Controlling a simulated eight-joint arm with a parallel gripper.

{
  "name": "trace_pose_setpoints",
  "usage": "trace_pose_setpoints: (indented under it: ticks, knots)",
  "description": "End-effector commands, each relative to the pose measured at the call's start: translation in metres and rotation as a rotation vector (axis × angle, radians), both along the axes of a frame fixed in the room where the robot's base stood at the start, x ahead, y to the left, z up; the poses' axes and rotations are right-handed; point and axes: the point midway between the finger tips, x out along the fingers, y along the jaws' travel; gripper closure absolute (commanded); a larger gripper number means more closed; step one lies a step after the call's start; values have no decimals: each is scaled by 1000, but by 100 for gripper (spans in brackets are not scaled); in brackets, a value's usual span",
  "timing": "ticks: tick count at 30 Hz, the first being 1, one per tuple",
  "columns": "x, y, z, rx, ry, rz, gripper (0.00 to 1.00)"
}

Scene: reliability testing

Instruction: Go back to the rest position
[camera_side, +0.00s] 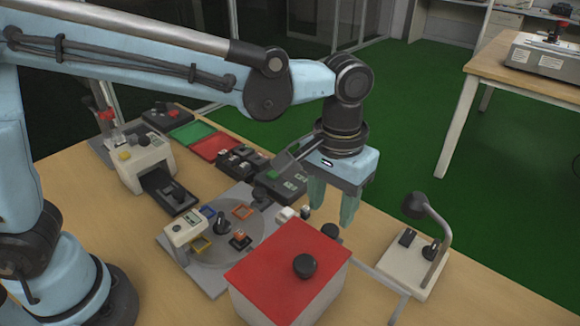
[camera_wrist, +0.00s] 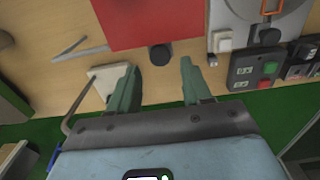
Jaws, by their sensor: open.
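My gripper (camera_side: 333,203) hangs fingers down above the work table, behind the red-topped box. Its two green fingers are apart with nothing between them. In the wrist view my gripper (camera_wrist: 155,88) also shows spread and empty fingers. The red-topped box (camera_side: 275,255), with a black knob (camera_side: 305,266) on its lid, stands at the table's front. In the wrist view the red lid (camera_wrist: 150,22) is at the top. A dark round knob (camera_wrist: 160,54) beside it appears beyond the gap between the fingertips.
A round grey plate (camera_side: 222,250) with small coloured frames is left of the box. A white stand with a bent arm (camera_side: 415,262) is to the right. Button panels (camera_side: 280,183), a red tray (camera_side: 215,146), a green tray (camera_side: 192,132) and a white machine (camera_side: 143,163) stand farther back.

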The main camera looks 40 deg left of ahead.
Motion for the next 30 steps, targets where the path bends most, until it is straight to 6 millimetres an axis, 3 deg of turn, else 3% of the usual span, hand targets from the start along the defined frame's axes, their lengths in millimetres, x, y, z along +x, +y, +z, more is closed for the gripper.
trace_pose_setpoints:
  ticks: [5,15,24,30]
  knots:
    - [1,26,9,-26,-47,7,51]
    - [-15,123,27,-84,-285,9,51]
    - [-43,192,18,-48,-508,9,51]
    - [-55,216,10,-9,-598,4,51]
